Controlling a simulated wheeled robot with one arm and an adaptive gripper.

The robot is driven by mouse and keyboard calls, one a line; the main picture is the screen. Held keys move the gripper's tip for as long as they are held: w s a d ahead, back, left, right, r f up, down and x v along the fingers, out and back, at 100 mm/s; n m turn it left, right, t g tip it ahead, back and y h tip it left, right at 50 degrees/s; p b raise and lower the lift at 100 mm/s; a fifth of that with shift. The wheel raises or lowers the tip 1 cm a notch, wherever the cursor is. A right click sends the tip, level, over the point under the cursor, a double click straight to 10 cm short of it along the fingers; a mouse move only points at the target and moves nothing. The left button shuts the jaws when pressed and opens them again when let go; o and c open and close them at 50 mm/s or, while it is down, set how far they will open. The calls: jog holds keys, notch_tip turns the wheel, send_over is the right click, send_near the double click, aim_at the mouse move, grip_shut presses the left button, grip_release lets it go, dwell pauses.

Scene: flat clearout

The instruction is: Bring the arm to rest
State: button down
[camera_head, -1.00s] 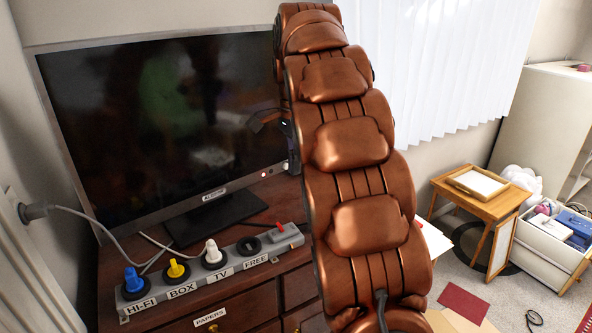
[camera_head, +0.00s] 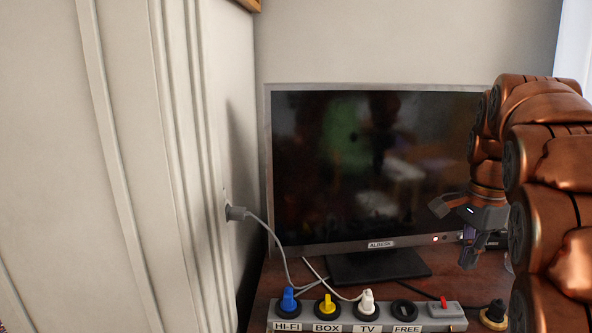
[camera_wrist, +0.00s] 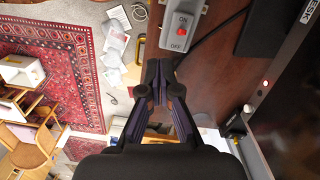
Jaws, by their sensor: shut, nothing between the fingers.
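My copper-coloured arm (camera_head: 545,190) is bent at the right edge of the head view. My gripper (camera_head: 468,264) hangs from it in front of the lower right of the television, fingers pointing down. In the wrist view my gripper (camera_wrist: 158,68) has its dark fingers together at the tips with nothing held. The wooden cabinet top (camera_wrist: 215,95) lies beneath, and the grey power strip's end with its red ON/OFF switch (camera_wrist: 182,30) shows ahead of the fingertips. The fingers look clear of the strip.
The television (camera_head: 370,165) stands behind the power strip (camera_head: 385,324), which holds blue (camera_head: 289,300), yellow (camera_head: 327,305) and white (camera_head: 367,301) plugs; FREE is empty. A loose dark plug (camera_head: 495,313) lies right of it. A grey wall plug (camera_head: 236,213) is at left. Papers (camera_wrist: 112,50) litter the floor.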

jog(key=s+a+f+n, duration=0.5)
jog(key=s, duration=0.4)
jog(key=s+a+f+n+g, duration=0.1)
jog(key=s+a+f+n, duration=0.4)
jog(key=s, duration=0.4)
jog(key=s+a+f+n, duration=0.5)
jog(key=s+f+n, duration=0.1)
jog(key=s, duration=0.3)
jog(key=shift+s+a+g, duration=0.2)
jog(key=shift+g, duration=0.1)
